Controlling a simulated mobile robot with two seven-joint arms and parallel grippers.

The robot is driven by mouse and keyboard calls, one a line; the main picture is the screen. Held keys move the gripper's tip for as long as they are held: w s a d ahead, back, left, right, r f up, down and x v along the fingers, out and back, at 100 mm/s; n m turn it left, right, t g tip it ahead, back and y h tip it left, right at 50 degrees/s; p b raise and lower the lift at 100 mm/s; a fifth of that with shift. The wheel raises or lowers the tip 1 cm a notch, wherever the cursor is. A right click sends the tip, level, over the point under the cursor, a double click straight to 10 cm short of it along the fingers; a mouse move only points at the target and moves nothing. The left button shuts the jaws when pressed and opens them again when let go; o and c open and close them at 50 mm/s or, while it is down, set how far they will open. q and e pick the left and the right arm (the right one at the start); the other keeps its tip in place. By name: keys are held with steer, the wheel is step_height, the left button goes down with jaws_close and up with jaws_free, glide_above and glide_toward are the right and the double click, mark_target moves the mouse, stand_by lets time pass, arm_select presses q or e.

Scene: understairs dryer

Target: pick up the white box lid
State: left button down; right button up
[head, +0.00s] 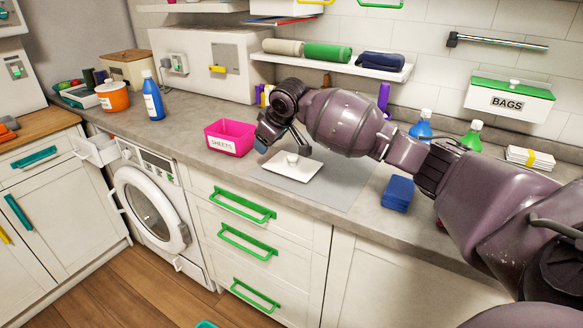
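The white box lid (283,171) lies flat on a grey mat (345,182) on the counter, with its small knob facing up. My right gripper (282,148), on the arm coming in from the right, hangs just above and behind the lid's left part. Its fingers are spread apart with nothing visible between them, and it appears clear of the knob. My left gripper is not in view.
A pink bin labelled SHEETS (230,137) stands just left of the lid. Blue (422,127) and green (472,136) bottles stand behind my arm. A shelf (335,66) with rolled towels hangs above.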

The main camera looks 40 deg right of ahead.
steer(key=s+d+r+m+g, duration=0.2)
steer(key=s+d+r+g, duration=0.2)
steer(key=d+r+g, duration=0.15)
steer(key=b, duration=0.2)
glide_above(293, 156)
steer(key=f, duration=0.5)
steer(key=shift+s+d, duration=0.15)
steer(key=shift+d, duration=0.25)
steer(key=shift+f+t, duration=0.25)
steer(key=shift+f, duration=0.15)
steer(key=shift+a+f, duration=0.1)
steer(key=shift+f, duration=0.15)
steer(key=f, duration=0.1)
steer(key=f+b, duration=0.1)
steer(key=f, duration=0.2)
steer(key=shift+w+a+f, duration=0.2)
steer(key=shift+a+f, duration=0.05)
steer(key=shift+f, duration=0.05)
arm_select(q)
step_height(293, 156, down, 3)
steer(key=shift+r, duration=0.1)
arm_select(e)
steer(key=shift+r, duration=0.1)
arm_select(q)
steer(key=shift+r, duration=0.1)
arm_select(e)
steer(key=c, duration=0.9)
